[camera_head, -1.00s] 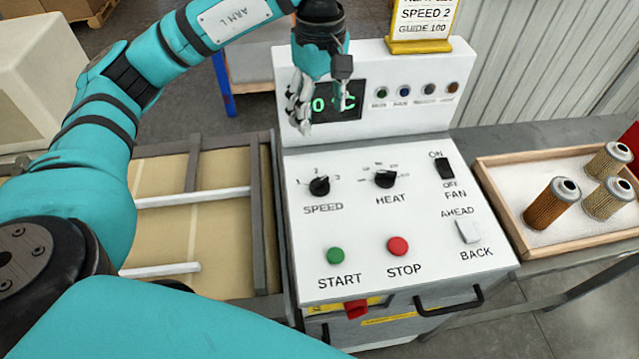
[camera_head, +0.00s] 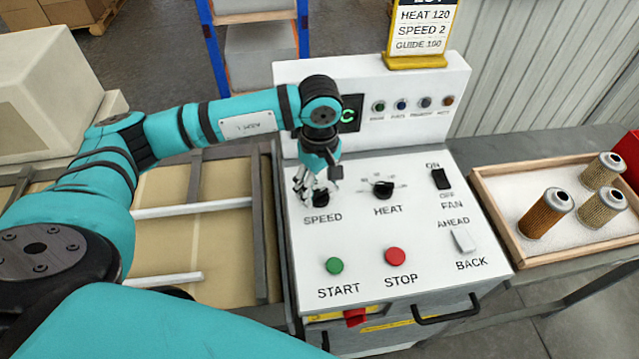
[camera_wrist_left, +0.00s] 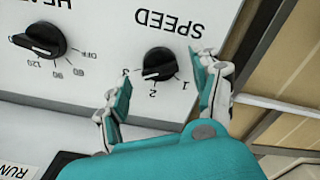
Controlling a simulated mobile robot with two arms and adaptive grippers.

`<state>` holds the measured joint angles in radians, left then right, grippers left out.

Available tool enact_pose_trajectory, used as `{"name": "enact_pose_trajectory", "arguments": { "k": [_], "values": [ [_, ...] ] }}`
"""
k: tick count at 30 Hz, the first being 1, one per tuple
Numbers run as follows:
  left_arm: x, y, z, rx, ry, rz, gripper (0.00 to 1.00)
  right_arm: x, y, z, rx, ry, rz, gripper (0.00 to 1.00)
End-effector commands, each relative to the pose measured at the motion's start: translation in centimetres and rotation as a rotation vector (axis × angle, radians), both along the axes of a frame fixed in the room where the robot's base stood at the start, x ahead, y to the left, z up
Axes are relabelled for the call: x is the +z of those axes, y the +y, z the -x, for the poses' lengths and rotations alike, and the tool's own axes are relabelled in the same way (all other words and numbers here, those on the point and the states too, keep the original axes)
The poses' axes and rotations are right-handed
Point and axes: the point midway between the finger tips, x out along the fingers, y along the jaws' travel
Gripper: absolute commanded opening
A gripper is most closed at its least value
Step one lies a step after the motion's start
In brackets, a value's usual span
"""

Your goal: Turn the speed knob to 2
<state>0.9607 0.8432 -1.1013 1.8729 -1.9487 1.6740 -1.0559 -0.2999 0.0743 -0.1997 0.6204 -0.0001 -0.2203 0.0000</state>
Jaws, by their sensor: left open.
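The black speed knob (camera_head: 322,198) is on the white sloped panel above the word SPEED, partly hidden by my left gripper (camera_head: 310,188). In the left wrist view the speed knob (camera_wrist_left: 160,63) shows upside down with the marks 1, 2 and 3 around it. A pale mark is on its lower-left side; I cannot tell exactly which number it points to. My left gripper (camera_wrist_left: 163,98) is open, with one finger on each side of the knob's lower part in that view. I see no clear contact. My right gripper is not in view.
The heat knob (camera_head: 383,190) is to the right of the speed knob. The fan switch (camera_head: 441,179), start button (camera_head: 334,265) and stop button (camera_head: 395,257) share the panel. A sign (camera_head: 424,28) reads SPEED 2. A wooden tray (camera_head: 508,225) holds filter cartridges.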

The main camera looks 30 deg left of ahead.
Motion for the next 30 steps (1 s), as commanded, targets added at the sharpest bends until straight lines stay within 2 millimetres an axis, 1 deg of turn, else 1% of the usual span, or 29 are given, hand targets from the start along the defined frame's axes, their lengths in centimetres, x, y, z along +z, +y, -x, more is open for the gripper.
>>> {"name": "enact_pose_trajectory", "arguments": {
  "k": [3,6,14,26,27,30],
  "values": [
    [-1.0,0.0,0.0,0.000,0.002,0.000,0.66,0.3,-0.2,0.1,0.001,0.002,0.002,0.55],
    [-1.5,0.0,0.0,-0.001,0.001,0.000,0.66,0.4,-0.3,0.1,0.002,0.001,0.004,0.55],
    [-1.6,0.0,0.0,-0.001,0.000,0.000,0.66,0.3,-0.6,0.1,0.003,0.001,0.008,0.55],
    [-1.5,0.0,0.0,-0.001,0.000,0.000,0.13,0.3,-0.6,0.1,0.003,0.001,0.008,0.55],
    [-1.5,0.0,0.0,-0.001,0.000,0.000,0.10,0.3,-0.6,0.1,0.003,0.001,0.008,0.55],
    [-1.5,0.0,0.0,0.002,0.000,0.000,0.10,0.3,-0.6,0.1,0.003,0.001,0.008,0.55]
  ]
}}
